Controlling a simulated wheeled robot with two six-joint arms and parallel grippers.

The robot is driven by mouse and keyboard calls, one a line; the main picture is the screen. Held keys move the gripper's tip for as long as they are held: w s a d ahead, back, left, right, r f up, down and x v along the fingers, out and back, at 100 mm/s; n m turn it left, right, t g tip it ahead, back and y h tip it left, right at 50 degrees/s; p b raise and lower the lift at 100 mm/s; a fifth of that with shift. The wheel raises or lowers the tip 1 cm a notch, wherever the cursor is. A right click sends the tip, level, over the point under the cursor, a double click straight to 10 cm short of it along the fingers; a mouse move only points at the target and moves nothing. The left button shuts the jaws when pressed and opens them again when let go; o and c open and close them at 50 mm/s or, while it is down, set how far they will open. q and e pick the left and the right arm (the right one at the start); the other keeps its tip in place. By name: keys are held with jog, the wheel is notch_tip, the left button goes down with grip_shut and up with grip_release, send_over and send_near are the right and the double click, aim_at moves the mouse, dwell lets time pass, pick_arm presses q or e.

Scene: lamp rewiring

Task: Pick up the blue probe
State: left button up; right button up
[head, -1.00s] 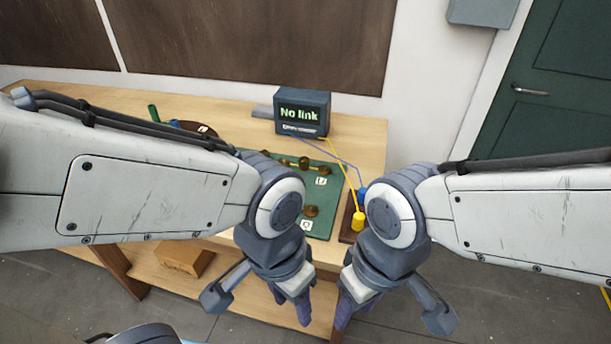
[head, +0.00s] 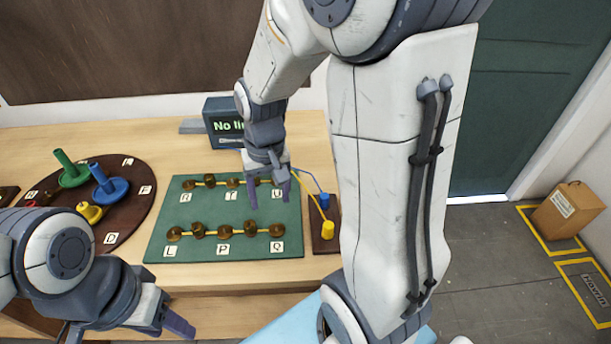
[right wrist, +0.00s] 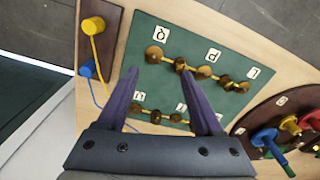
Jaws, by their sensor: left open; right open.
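The blue probe (head: 324,200) stands on a small brown stand (head: 319,244) beside the green board (head: 225,249), with a blue wire running from it. A yellow probe (head: 327,230) stands on the same stand, nearer me. In the right wrist view the blue probe (right wrist: 88,69) is at the left, outside my jaws, below the yellow probe (right wrist: 94,25). My right gripper (head: 269,194) is open and empty, pointing down over the board's right part, left of the blue probe. It also shows in the right wrist view (right wrist: 158,75). My left gripper (head: 135,325) is open, low at the front edge.
The board carries several brass posts (head: 197,229) and letter labels. A dark round tray (head: 135,190) with green, blue and yellow pegged pieces is on the left. A "No link" monitor (head: 222,112) stands behind the board. A cardboard box (head: 567,209) is on the floor at right.

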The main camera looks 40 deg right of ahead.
aim_at(324, 196)
jog(key=d+m, duration=0.2)
jog(key=d, duration=0.2)
jog(key=d+f+m+p, duration=0.1)
jog(key=d+m, duration=0.1)
jog(key=d, duration=0.3)
jog(key=d+m, duration=0.1)
jog(key=d, duration=0.4)
jog(key=shift+w+d+f+m+p, duration=0.2)
jog(key=shift+w+d+m+p, duration=0.05)
jog(key=shift+m+p, duration=0.15)
jog(key=f, duration=0.3)
jog(key=d+f, duration=0.1)
jog(key=f, duration=0.1)
jog(key=shift+s+f, duration=0.1)
jog(key=shift+s, duration=0.05)
jog(key=shift+w+f+p, duration=0.15)
jog(key=shift+f+p, duration=0.35)
jog(key=shift+f, duration=0.9)
jog(key=shift+w+f+p, duration=0.1)
jog(key=shift+f+p, duration=0.35)
jog(key=shift+f, duration=0.9)
grip_shut()
